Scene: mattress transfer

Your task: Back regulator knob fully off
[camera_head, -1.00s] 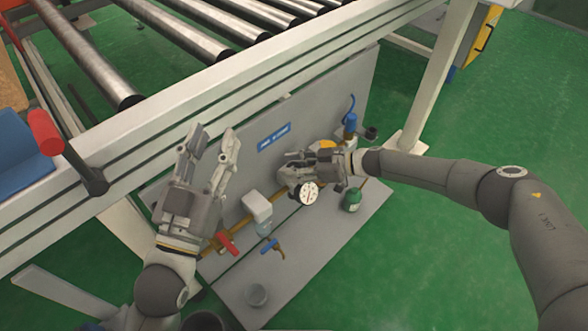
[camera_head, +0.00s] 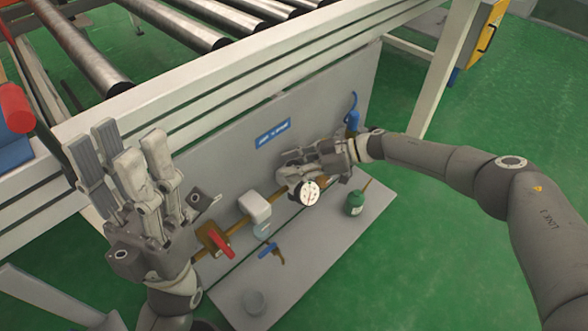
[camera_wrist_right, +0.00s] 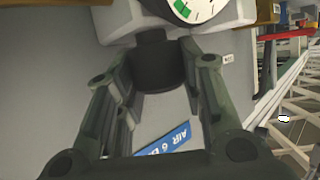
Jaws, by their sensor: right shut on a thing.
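The dark round regulator knob (camera_wrist_right: 158,62) is between the two fingers of my right gripper (camera_wrist_right: 158,85) in the right wrist view, below a white-faced gauge (camera_wrist_right: 195,8). In the head view my right gripper (camera_head: 305,165) is at the regulator on the grey panel, just behind the gauge (camera_head: 311,192). It is shut on the knob, which the fingers and gauge hide there. My left gripper (camera_head: 122,155) is raised at the left, fingers up and apart, holding nothing. It is away from the regulator.
The grey panel (camera_head: 325,110) carries a brass pipe, a red-handled valve (camera_head: 220,243), a white filter unit (camera_head: 255,207) and a blue-handled valve (camera_head: 270,251). A green bottle (camera_head: 354,203) and a grey cup (camera_head: 253,302) stand on the base plate. The roller conveyor frame (camera_head: 230,95) is above.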

